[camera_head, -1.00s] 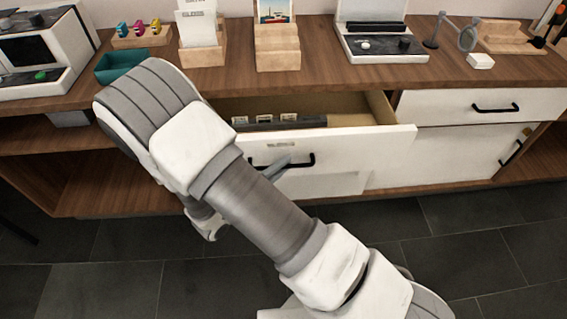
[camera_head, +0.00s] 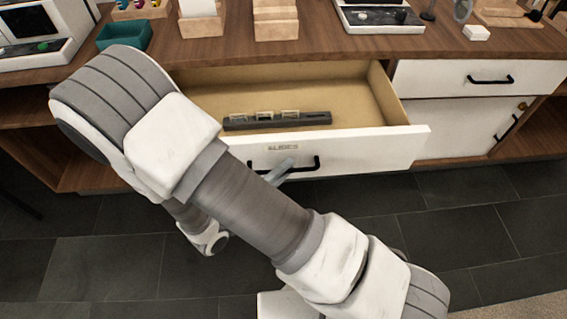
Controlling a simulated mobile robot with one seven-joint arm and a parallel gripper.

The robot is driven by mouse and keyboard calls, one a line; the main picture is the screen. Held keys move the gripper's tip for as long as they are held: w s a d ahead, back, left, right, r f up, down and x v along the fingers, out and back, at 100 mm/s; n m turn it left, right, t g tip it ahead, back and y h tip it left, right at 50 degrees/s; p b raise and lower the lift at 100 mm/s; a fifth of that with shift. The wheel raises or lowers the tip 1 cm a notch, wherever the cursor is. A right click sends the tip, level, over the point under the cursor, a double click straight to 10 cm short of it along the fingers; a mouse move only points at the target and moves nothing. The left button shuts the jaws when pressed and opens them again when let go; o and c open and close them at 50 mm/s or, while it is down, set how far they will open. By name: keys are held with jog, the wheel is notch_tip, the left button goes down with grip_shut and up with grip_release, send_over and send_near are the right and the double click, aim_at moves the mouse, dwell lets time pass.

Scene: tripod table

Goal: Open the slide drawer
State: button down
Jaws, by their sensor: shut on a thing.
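The slide drawer (camera_head: 370,149) has a white front with a small label reading like "SLIDES" and a black bar handle (camera_head: 303,166). It stands well out from the cabinet, and its wooden inside shows. A dark slide holder (camera_head: 277,121) with several small pale slides lies in it near the front. My gripper (camera_head: 281,171) is shut on the handle at its left part. My arm crosses in front and hides the drawer's left end and most of the gripper.
A second white drawer (camera_head: 444,80) with a black handle is shut at the right, above a white cabinet door (camera_head: 455,130). The wooden tabletop (camera_head: 330,48) holds a teal tray (camera_head: 124,35), wooden stands and a device (camera_head: 378,17). Dark tiled floor (camera_head: 380,225) in front is clear.

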jog(key=shift+s, duration=0.4)
jog(key=c, duration=1.2)
grip_release()
jog(key=shift+o, duration=0.2)
jog(key=shift+a, duration=0.1)
jog(key=p+v, duration=0.3)
jog(key=v, duration=1.4)
jog(key=shift+s, duration=0.2)
